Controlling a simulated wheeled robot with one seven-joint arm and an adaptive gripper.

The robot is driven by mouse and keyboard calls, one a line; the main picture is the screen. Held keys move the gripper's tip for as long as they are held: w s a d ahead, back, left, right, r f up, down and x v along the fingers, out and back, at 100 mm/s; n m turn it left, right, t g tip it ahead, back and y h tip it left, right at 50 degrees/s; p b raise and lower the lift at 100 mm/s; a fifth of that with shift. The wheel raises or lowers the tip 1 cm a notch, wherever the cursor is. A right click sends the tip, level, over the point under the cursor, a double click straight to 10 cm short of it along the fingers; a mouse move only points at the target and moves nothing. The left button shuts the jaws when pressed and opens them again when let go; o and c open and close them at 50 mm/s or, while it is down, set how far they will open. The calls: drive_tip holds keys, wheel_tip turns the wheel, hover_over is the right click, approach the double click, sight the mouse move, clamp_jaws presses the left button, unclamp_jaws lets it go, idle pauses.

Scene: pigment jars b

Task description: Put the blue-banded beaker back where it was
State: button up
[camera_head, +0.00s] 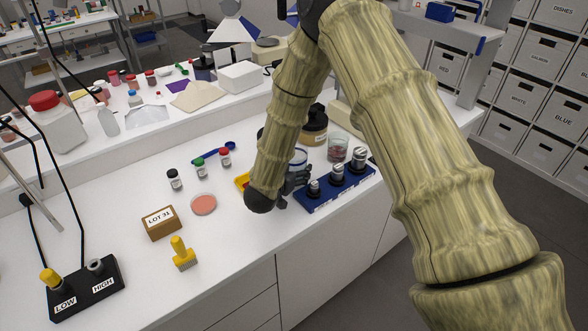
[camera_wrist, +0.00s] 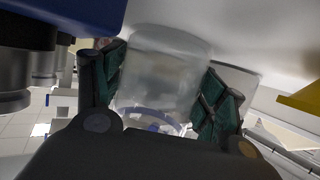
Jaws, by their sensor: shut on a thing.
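The blue-banded beaker (camera_wrist: 162,72) is clear glass and sits between both finger pads of my gripper (camera_wrist: 160,100) in the wrist view. Its blue band shows near the lower edge of that view. In the head view only a small part of the beaker (camera_head: 299,156) shows, behind my gripper (camera_head: 292,180) and forearm. My gripper is shut on the beaker, low over the white bench, left of the blue weight block. Whether the beaker's base touches the bench cannot be told.
The blue block (camera_head: 318,205) with metal weights stands right of my gripper. Behind are a glass beaker with reddish contents (camera_head: 337,149) and a brown jar (camera_head: 315,126). A yellow tray (camera_head: 241,180) is left, partly hidden by my arm. A pink disc (camera_head: 203,205) lies farther left.

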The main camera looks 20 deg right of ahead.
drive_tip(key=o, duration=1.3)
drive_tip(key=shift+a+r, duration=0.1)
drive_tip(key=shift+r, duration=0.05)
drive_tip(key=b+v, duration=0.4)
drive_tip(key=v, duration=0.8)
